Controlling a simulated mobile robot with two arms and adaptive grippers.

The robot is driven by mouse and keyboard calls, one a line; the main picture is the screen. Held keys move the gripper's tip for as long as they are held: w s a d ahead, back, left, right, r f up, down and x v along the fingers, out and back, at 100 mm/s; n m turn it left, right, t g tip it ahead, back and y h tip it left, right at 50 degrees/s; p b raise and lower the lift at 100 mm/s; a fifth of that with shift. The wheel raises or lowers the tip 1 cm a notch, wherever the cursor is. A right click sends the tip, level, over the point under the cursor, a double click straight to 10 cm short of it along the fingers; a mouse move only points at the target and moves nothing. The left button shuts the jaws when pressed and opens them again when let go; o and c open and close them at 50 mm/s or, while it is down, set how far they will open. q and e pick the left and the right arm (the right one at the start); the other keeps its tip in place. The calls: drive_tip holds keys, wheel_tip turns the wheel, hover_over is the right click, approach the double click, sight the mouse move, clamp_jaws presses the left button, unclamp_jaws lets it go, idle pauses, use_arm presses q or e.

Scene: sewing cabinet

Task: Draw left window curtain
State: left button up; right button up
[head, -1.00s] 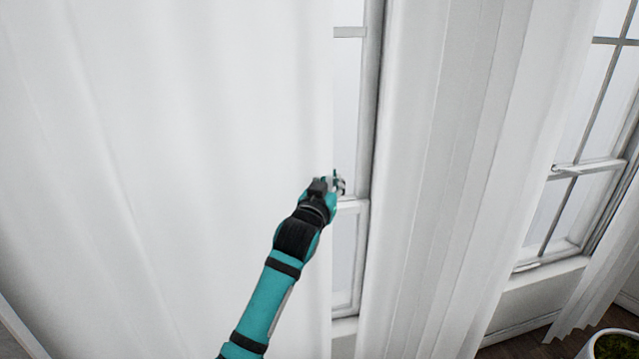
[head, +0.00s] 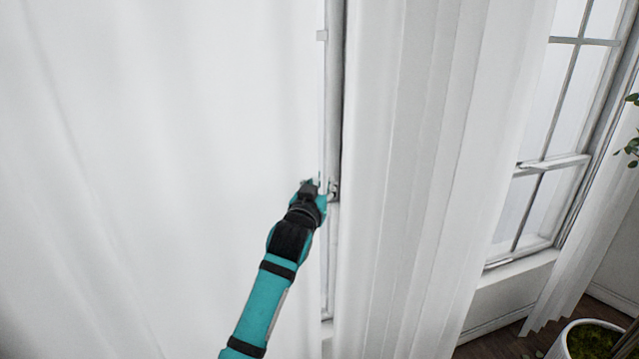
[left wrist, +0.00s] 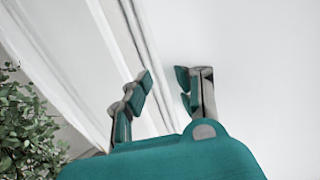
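The left window's curtain (head: 160,150) is a broad white panel filling the left of the head view. It also fills the right of the left wrist view (left wrist: 260,80). Its right edge hangs close to a second white curtain panel (head: 410,160), with a narrow strip of the left window frame (head: 334,90) between them. My left gripper (head: 320,186) is at the curtain's right edge, about mid-height in the picture. In the left wrist view its fingers (left wrist: 164,82) stand apart with a visible gap, the curtain edge running between them. My right gripper is not in view.
A second window (head: 545,170) with a white frame is on the right, partly bordered by another white curtain (head: 590,250). A white pot (head: 558,345) with green moss stands at the lower right. A leafy plant (left wrist: 25,135) shows in the left wrist view.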

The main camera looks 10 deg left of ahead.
use_arm(q)
drive_tip(key=shift+o, duration=1.1)
drive_tip(key=shift+a+r, duration=0.1)
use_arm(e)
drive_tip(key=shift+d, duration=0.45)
use_arm(q)
drive_tip(key=s+a, duration=0.1)
drive_tip(key=s, duration=1.1)
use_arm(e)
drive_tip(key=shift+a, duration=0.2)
use_arm(q)
drive_tip(key=shift+a, duration=0.1)
